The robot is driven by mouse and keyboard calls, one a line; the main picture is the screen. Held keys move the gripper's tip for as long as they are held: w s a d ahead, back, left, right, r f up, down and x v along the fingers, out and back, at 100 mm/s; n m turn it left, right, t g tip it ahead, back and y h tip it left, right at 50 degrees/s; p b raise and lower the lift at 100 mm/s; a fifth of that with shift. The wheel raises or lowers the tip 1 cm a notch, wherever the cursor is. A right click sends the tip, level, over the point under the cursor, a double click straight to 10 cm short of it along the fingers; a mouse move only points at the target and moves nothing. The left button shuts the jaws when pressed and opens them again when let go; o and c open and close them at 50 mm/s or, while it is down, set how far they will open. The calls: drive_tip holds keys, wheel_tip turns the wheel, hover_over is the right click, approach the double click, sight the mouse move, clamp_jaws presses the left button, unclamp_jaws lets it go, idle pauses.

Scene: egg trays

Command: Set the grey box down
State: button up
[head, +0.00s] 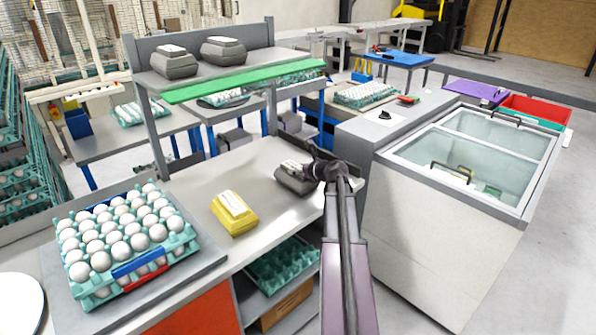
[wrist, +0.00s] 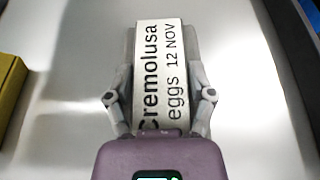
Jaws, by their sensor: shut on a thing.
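The grey box (head: 292,182) is at the right end of the grey worktop (head: 185,185) in the head view, low over it or on it; I cannot tell whether it touches. In the wrist view the grey box (wrist: 129,60) carries a white label reading "Cremolusa eggs 12 NOV". My gripper (head: 312,172) is shut on the box, with one finger on each side of it in the wrist view (wrist: 160,100). The arm hides part of the box's right side.
A yellow box (head: 234,213) stands left of the grey box. An egg tray (head: 185,243) full of white eggs is further left. Two other grey boxes (head: 175,65) (head: 223,51) sit on the raised shelf. A glass-topped freezer (head: 450,190) stands right. Worktop between the boxes is clear.

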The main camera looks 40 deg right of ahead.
drive_tip(key=shift+f, duration=0.1)
drive_tip(key=o, duration=1.3)
drive_tip(key=shift+s+r+p, duration=0.3)
drive_tip(key=shift+s+r, duration=0.1)
drive_tip(key=shift+s, duration=0.2)
drive_tip(key=p+v, duration=0.4)
drive_tip(key=v, duration=0.6)
drive_tip(key=shift+s+d, duration=0.1)
drive_tip(key=shift+s, duration=0.3)
